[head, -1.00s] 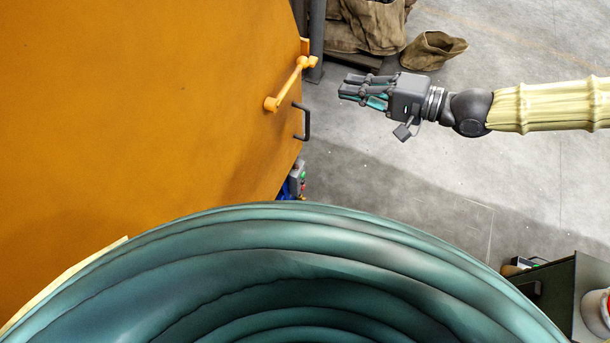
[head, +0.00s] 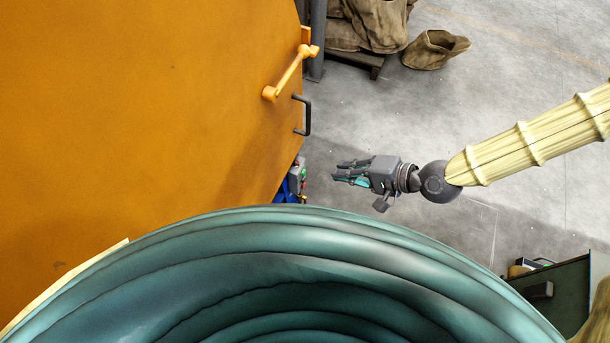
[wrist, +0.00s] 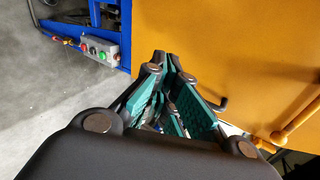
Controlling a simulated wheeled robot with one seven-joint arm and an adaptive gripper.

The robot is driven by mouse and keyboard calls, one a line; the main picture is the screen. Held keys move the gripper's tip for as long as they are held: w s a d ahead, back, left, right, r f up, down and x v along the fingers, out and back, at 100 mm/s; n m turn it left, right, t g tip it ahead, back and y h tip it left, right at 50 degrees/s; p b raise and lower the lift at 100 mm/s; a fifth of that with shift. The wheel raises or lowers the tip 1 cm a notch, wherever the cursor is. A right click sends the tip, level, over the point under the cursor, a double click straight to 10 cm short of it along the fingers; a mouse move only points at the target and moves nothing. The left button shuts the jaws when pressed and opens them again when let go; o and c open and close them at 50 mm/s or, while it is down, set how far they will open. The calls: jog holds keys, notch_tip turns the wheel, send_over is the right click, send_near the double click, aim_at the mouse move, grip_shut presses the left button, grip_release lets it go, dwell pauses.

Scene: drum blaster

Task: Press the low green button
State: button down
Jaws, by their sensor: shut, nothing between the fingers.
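A small grey control box (wrist: 96,48) is at the upper left of the wrist view, mounted on a blue frame. It carries a red button and a green button (wrist: 102,55). In the head view the box (head: 296,176) is small and partly hidden behind the orange cabinet's edge. The green button (head: 304,171) shows there as a tiny dot. My gripper (head: 336,172) is shut and empty, to the right of the box and apart from it, pointing left. In the wrist view its teal-padded fingertips (wrist: 165,60) are in front of the orange panel, right of the box.
The large orange cabinet (head: 140,120) fills the left, with an orange lever (head: 288,75) and a dark handle (head: 306,115) at its edge. Brown sacks (head: 375,25) lie at the top. A green cabinet (head: 555,295) stands at lower right. The grey floor between is clear.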

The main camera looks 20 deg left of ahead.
jog(key=s+d+f+h+b, duration=0.1)
jog(key=s+d+f+h, duration=0.15)
jog(key=f, duration=0.35)
jog(key=s+d+f+h+b, duration=0.1)
jog(key=s+d+f, duration=0.2)
jog(key=f, duration=0.4)
jog(key=s+d+f+n+g+h+b, duration=0.1)
jog(key=s+d+f+h+b, duration=0.1)
jog(key=s+d+f+h, duration=0.2)
jog(key=s+d+f+n+g+h+b, duration=0.1)
jog(key=s+d+f+h, duration=0.3)
jog(key=d+f, duration=0.6)
jog(key=s+d+n+b, duration=0.1)
jog(key=s+d, duration=0.1)
jog(key=d, duration=0.4)
jog(key=shift+s+f, duration=0.15)
jog(key=shift+s, duration=0.2)
